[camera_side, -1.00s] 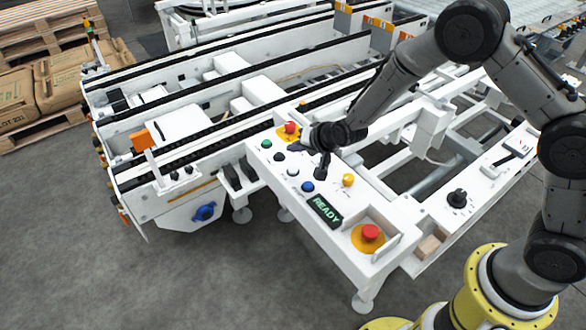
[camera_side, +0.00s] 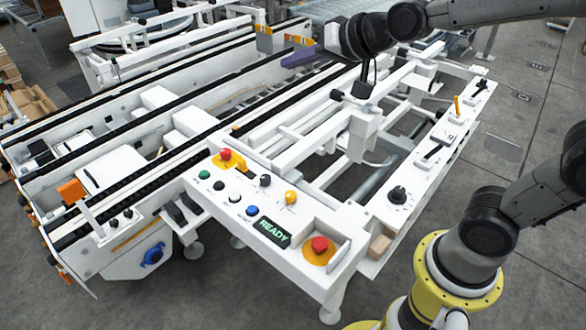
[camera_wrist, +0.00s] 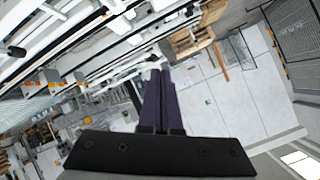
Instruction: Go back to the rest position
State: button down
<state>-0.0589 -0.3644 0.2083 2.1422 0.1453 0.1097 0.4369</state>
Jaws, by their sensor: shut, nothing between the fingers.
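My gripper (camera_side: 298,56) is at the upper middle of the side view, raised well above the machine frame and pointing left. Its purple fingers (camera_wrist: 158,100) show in the wrist view, side by side and closed, with nothing between them. The white control panel (camera_side: 222,216) is below and to the left of my gripper, apart from it. It carries a lit READY display (camera_side: 273,232), several coloured buttons and a red mushroom button (camera_side: 319,244) on a yellow base.
A white conveyor with black rails (camera_side: 110,127) fills the left. A second rail of the frame on the right carries a black knob (camera_side: 397,194) and a yellow lever (camera_side: 457,104). Grey floor (camera_side: 520,150) is clear at the right.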

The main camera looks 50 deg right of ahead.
jog(key=s+d+f+n+g, duration=0.1)
jog(key=s+f+n+g, duration=0.2)
jog(key=s, duration=0.9)
jog(key=s+d+f+n+g, duration=0.1)
jog(key=s+f, duration=0.4)
jog(key=s, duration=0.6)
jog(key=shift+s+d+f+n+g+h, duration=0.4)
jog(key=shift+n+g, duration=0.5)
jog(key=shift+g, duration=0.3)
jog(key=c, duration=1.6)
grip_release()
jog(key=shift+r, duration=0.1)
